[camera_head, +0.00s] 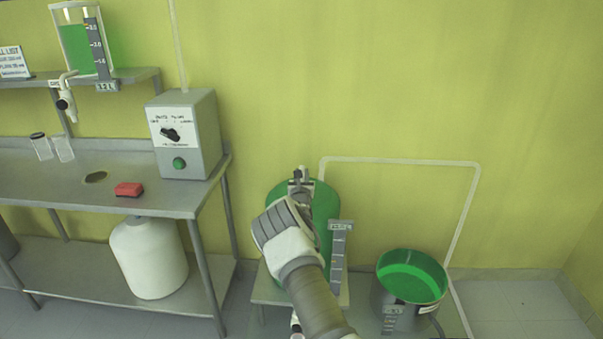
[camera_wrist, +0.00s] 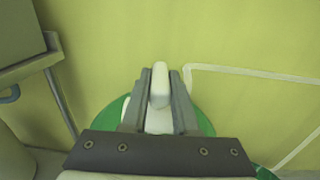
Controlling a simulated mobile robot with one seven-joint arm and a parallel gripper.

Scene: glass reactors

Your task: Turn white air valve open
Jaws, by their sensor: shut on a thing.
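The white air valve (camera_wrist: 160,88) shows in the wrist view as a pale upright handle between my two fingers. My gripper (camera_wrist: 160,95) is shut on this handle, with one finger on each side of it. In the head view my gripper (camera_head: 300,186) is at the top of the green reactor vessel (camera_head: 323,205), and my arm hides much of the vessel's front. The valve's base and its connection are mostly hidden. I cannot tell from these frames how far the valve is turned.
A metal bench (camera_head: 165,193) stands at the left with a grey control box (camera_head: 205,135) and a red block (camera_head: 129,189) on it. A bucket of green liquid (camera_head: 410,283) stands right of the vessel. A pale pipe (camera_head: 400,161) runs along the wall behind.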

